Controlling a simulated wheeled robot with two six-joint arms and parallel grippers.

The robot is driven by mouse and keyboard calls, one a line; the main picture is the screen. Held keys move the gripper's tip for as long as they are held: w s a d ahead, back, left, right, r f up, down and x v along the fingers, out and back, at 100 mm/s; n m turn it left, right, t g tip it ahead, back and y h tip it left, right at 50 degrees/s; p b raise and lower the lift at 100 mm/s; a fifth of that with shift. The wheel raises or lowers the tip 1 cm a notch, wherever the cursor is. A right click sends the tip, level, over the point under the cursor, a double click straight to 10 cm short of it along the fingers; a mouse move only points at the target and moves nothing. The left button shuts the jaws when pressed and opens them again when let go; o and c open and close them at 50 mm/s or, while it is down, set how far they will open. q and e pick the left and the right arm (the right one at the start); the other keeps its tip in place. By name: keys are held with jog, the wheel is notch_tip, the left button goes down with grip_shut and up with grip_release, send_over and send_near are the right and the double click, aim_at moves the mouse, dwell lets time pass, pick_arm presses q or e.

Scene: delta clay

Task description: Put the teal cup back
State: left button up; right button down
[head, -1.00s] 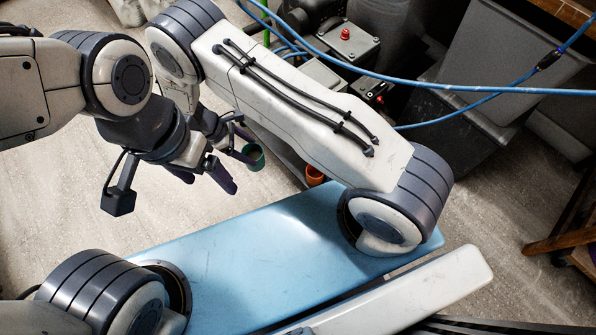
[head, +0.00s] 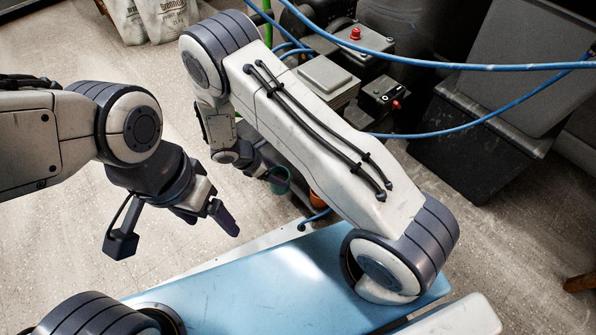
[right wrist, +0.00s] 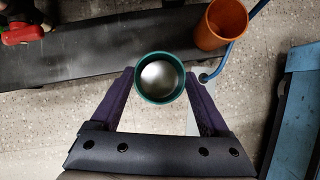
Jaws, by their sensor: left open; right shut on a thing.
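The teal cup (right wrist: 159,77) is between the two dark fingers of my right gripper (right wrist: 157,88) in the right wrist view. The gripper is shut on it, and I look down into its open mouth, with a pale bottom inside. In the head view the teal cup (head: 281,183) shows in part beyond my right gripper (head: 268,174), partly hidden by the gripper and arm. My left gripper (head: 210,219) is open and empty, to the left of the cup and apart from it.
An orange cup (right wrist: 221,25) is close by, to the right and beyond the teal cup; a blue cable passes beside it. A dark flat surface (right wrist: 90,55) lies beyond the grippers. Machinery with a red button (head: 355,33) and a dark bin (head: 470,145) stand at the back.

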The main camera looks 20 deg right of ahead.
aim_at(285, 169)
jog(key=d, duration=0.3)
jog(key=shift+w+d+b, duration=0.15)
jog(key=shift+b, duration=0.25)
jog(key=d+b, duration=0.1)
jog(key=d+f+b, duration=0.1)
jog(key=d+b, duration=0.1)
jog(key=d, duration=0.1)
jog(key=shift+w+f, duration=0.2)
jog(key=shift+w, duration=0.05)
pick_arm(q)
notch_tip(285, 169, down, 5)
jog(key=shift+r, duration=0.1)
pick_arm(e)
jog(key=shift+a+f, duration=0.1)
jog(key=shift+f+b, duration=0.15)
jog(key=shift+b, duration=0.15)
grip_release()
